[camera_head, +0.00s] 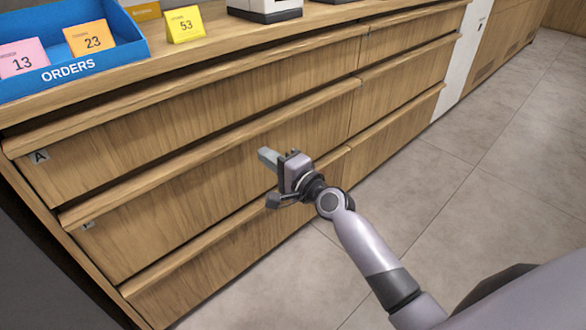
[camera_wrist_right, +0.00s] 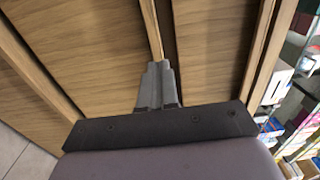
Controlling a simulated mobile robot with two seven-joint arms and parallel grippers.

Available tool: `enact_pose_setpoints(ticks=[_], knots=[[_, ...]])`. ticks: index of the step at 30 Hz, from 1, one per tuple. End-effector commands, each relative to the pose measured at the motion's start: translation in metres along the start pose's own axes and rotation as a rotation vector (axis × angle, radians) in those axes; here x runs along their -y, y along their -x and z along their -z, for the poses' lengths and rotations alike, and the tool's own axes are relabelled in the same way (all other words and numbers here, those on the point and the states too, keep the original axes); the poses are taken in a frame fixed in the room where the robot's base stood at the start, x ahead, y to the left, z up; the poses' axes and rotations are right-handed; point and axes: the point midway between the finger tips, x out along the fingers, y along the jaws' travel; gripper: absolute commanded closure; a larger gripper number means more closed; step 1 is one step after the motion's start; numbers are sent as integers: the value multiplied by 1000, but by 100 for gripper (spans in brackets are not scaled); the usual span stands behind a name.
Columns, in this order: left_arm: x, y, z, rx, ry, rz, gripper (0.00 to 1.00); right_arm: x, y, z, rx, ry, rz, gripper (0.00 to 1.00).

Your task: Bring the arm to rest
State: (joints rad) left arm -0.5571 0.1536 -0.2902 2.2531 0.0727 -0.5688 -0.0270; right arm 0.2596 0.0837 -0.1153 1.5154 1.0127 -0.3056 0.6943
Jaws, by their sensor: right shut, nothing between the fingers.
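My right gripper (camera_head: 266,157) is in front of the wooden drawer fronts in the head view, at the end of my arm coming in from the lower right. Its fingers point left toward the drawers. In the right wrist view the gripper (camera_wrist_right: 158,68) is shut, with its two grey fingers side by side and nothing between them. Whether the fingertips touch the drawer fronts cannot be told. My left gripper is not in view.
The wooden drawer cabinet (camera_head: 190,140) has long protruding ledges. On its counter stand a blue ORDERS tray (camera_head: 110,58) with numbered cards and a yellow card 53 (camera_head: 185,24). Grey tiled floor (camera_head: 480,200) is clear at the right. Stocked shelves (camera_wrist_right: 298,95) show in the wrist view.

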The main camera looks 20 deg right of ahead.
Motion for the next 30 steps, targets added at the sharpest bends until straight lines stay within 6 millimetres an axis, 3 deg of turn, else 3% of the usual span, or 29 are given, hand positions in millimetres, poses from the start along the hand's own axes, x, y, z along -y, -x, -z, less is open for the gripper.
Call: enact_pose_setpoints(ticks=[9,22,26,30], knots=[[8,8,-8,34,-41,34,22,0,50,1,-1,2,-3,100],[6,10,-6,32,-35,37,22,-5,68,-4,6,32,-13,100],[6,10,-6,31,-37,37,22,-24,88,-26,42,209,-73,100],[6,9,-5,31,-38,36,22,-55,128,-64,119,555,-174,100]])
